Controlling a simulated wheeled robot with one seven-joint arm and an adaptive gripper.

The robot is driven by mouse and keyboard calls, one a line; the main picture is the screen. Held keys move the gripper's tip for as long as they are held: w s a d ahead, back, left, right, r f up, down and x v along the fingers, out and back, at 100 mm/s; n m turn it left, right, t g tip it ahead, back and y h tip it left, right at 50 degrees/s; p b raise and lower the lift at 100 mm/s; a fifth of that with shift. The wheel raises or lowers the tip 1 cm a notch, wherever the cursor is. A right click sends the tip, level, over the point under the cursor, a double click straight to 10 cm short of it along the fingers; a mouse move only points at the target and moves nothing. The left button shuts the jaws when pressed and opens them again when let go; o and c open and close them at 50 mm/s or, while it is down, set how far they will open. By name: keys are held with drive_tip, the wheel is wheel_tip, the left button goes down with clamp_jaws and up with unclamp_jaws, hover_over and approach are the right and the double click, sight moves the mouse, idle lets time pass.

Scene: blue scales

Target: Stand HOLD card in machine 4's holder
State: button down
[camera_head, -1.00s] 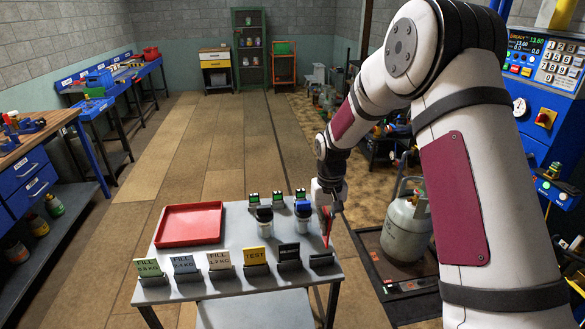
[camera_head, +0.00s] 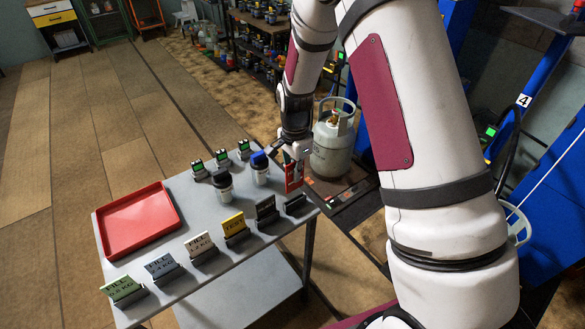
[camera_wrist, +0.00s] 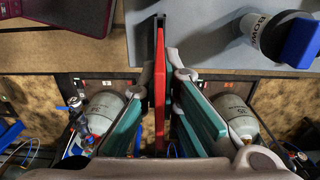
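A red card (camera_head: 294,176) is in my gripper (camera_head: 296,158), upright, over the right edge of the grey table (camera_head: 190,275). In the wrist view the card (camera_wrist: 160,85) shows edge-on between the two teal-padded fingers (camera_wrist: 160,115), which are closed in on it. Its lettering cannot be read, so I cannot confirm that it says HOLD. A "4" plate (camera_head: 524,100) is on a blue post at the right. Machine 4's holder cannot be made out; my arm hides part of that side.
An empty dark stand (camera_head: 296,204) is at the row's right end. A grey gas cylinder (camera_head: 334,145) stands just beyond my gripper.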

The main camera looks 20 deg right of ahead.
sight(295, 163)
idle(0.4)
drive_tip(key=shift+f+b, duration=0.75)
drive_tip(key=shift+f, duration=2.45)
drive_tip(key=shift+f+b, duration=0.3)
drive_tip(key=shift+f, duration=0.65)
drive_tip(key=c, duration=1.7)
unclamp_jaws()
wheel_tip(295, 163, up, 12)
drive_tip(key=shift+r, duration=0.1)
